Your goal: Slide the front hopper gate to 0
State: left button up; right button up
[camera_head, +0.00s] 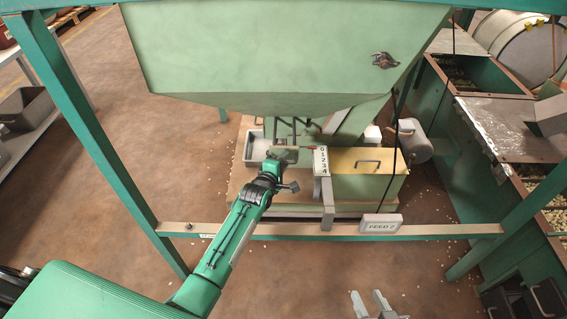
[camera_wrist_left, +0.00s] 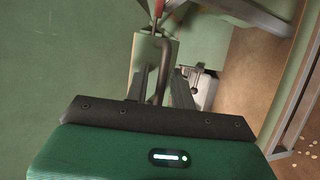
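The front hopper (camera_head: 280,50) is a large green bin. Below it a white scale plate (camera_head: 321,160) reads 0 to 4 from top to bottom. A red pointer (camera_head: 306,148) lies beside its upper end, near the 0; the exact reading is too small to tell. My left gripper (camera_head: 286,157) is under the hopper, left of the scale. In the left wrist view, the bent grey gate handle (camera_wrist_left: 163,70) stands between its fingers, which look apart, with gaps beside the handle. My right gripper (camera_head: 376,302) is open and empty at the bottom edge.
A crossbar (camera_head: 440,229) with a FEED 2 sign (camera_head: 381,223) runs across the front under the hopper. A tan-topped box with a handle (camera_head: 368,162) is right of the scale. A green frame post (camera_head: 90,125) stands at left. Green machinery fills the right.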

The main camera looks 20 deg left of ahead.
pick_arm(q)
jog(key=shift+s+r, duration=0.1)
jog(key=shift+r, duration=0.05)
